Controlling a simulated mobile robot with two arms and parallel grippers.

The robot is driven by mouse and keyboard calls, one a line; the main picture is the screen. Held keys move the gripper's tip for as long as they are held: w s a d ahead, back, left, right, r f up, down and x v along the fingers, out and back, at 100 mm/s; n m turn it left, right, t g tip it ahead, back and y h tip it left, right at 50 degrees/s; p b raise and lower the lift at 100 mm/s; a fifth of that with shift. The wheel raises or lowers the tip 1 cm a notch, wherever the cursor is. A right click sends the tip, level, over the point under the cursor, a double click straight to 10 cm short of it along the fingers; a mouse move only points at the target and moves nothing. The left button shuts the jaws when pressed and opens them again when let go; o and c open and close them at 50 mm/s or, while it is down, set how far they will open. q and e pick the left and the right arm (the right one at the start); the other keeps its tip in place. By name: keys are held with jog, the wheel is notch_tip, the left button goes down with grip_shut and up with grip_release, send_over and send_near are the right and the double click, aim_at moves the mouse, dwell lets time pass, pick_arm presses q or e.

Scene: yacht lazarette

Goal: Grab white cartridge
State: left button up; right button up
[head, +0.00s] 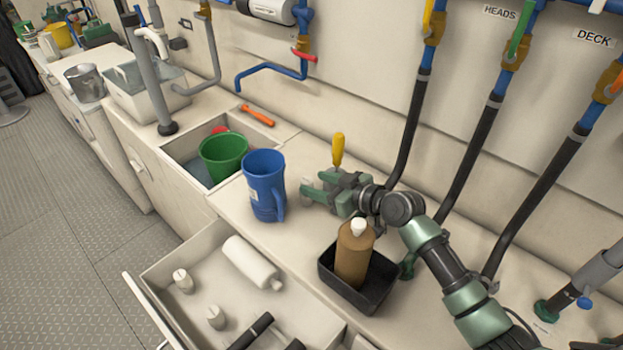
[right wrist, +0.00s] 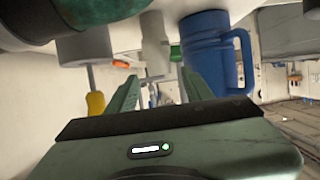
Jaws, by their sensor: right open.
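In the head view only a small pale part (head: 306,186) shows at my fingertips. My right gripper (head: 316,186) is open above the counter, right of the blue mug (head: 264,183); its fingers also show in the right wrist view (right wrist: 158,95). I cannot tell whether they touch the piece. Another white cylinder with a narrow tip (head: 250,262) lies in the open drawer. My left gripper is out of view.
A yellow-handled screwdriver (head: 338,150) stands just behind the gripper. A brown bottle (head: 354,252) stands in a black tray (head: 378,292) in front. The open drawer (head: 160,268) juts out over the floor. Black hoses hang at right.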

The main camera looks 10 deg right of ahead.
pick_arm(q)
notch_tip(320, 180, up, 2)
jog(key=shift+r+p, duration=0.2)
jog(key=shift+p, duration=0.65)
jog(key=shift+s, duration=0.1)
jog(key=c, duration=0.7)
pick_arm(e)
jog(key=v, duration=0.9)
jog(key=shift+s, duration=0.15)
